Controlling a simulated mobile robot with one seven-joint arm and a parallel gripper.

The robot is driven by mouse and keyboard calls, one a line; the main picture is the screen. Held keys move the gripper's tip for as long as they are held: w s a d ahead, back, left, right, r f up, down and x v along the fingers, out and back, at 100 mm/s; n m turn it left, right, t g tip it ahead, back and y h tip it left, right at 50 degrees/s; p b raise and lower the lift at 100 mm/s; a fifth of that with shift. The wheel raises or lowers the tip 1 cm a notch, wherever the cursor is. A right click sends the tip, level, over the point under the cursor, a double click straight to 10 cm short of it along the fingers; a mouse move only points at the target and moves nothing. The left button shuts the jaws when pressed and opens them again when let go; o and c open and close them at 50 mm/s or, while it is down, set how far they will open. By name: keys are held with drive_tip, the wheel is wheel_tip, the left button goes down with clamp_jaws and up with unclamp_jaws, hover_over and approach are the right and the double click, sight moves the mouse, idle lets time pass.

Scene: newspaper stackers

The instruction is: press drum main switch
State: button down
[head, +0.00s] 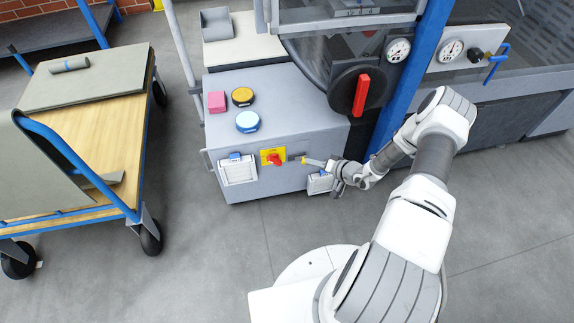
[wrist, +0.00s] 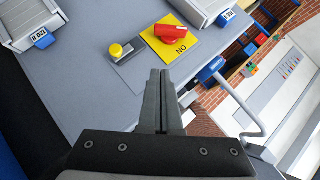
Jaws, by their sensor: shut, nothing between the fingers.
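A red rotary switch (head: 274,159) sits on a yellow plate on the front of the grey cabinet (head: 262,183). In the wrist view the red switch (wrist: 176,35) is beyond and slightly right of my fingertips, and its yellow plate (wrist: 203,42) carries black letters. A small yellow button (wrist: 117,51) is on a grey plate to the left of the red switch. My gripper (head: 309,161) is at the cabinet front, right of the red switch. In the wrist view my gripper (wrist: 161,73) is shut and empty. Its tips appear apart from the switch; exact distance is unclear.
White louvred boxes (head: 238,170) flank the switch. A black dial with a red handle (head: 361,95) is above right. A wooden cart (head: 110,120) stands left; floor between is clear.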

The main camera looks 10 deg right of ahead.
sight(280, 162)
drive_tip(key=shift+w, duration=0.1)
drive_tip(key=b+x, duration=0.1)
drive_tip(key=x, duration=0.3)
drive_tip(key=s+b+x, duration=0.1)
drive_tip(key=b+x, duration=0.1)
drive_tip(key=x, duration=0.2)
drive_tip(key=a+f+b+x, duration=0.1)
drive_tip(key=b+x, duration=0.1)
drive_tip(key=x, duration=0.2)
drive_tip(key=shift+s+f, duration=0.1)
drive_tip(key=shift+s, duration=0.2)
drive_tip(key=shift+a+f, duration=0.3)
drive_tip(key=shift+a, duration=0.15)
drive_tip(key=shift+d+f, duration=0.1)
drive_tip(key=shift+f, duration=0.15)
idle(0.5)
